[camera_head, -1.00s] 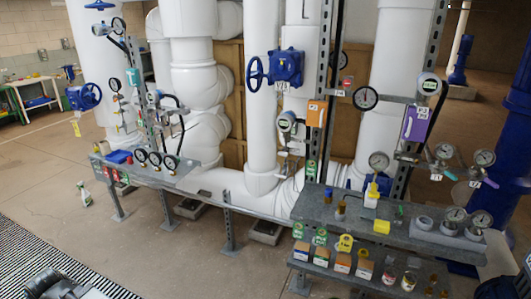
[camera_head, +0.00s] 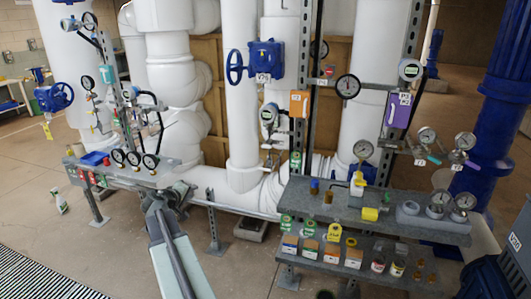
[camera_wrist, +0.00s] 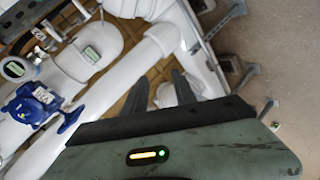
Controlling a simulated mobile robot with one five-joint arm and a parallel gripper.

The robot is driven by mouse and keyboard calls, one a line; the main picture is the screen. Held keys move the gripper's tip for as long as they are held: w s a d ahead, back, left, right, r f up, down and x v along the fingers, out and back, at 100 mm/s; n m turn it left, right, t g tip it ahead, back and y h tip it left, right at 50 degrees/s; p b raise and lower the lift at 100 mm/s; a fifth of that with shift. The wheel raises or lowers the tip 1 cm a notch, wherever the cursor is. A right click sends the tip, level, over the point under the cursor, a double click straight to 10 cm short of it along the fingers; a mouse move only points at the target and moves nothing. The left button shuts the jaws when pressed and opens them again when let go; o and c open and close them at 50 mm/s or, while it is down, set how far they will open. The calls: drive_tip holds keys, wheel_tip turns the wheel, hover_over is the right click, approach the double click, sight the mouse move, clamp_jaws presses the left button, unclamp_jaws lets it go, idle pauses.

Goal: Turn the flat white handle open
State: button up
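I cannot make out a flat white handle for sure. A small valve with a pale part (camera_head: 271,160) sits under a round digital gauge (camera_head: 268,114) in the middle of the head view, too small to read. My gripper (camera_wrist: 160,84) shows in the wrist view with its two dark fingers apart and nothing between them. White pipe lies in the background beyond them. In the head view my arm reaches up from the bottom edge to the left shelf, and its fingers are hard to tell there.
A left shelf (camera_head: 118,178) bears several dial gauges. A grey right shelf (camera_head: 300,203) bears fittings and a yellow block (camera_head: 370,214). Blue handwheel valves (camera_head: 266,61) and thick white pipes (camera_head: 241,110) stand behind.

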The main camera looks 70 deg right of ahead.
drive_tip(key=s+d+r+n+g+h+b, duration=0.1)
drive_tip(key=s+d+r+h, duration=0.15)
drive_tip(key=s+d, duration=0.5)
drive_tip(key=s+d+r+h, duration=0.25)
drive_tip(key=s+d, duration=0.25)
drive_tip(key=d, duration=0.5)
drive_tip(key=n, duration=0.3)
approach(266, 147)
drive_tip(key=d, duration=0.3)
drive_tip(key=shift+h, duration=0.3)
drive_tip(key=d, duration=0.8)
drive_tip(key=shift+w+f+b, duration=0.25)
drive_tip(key=shift+f+b, duration=0.1)
clamp_jaws()
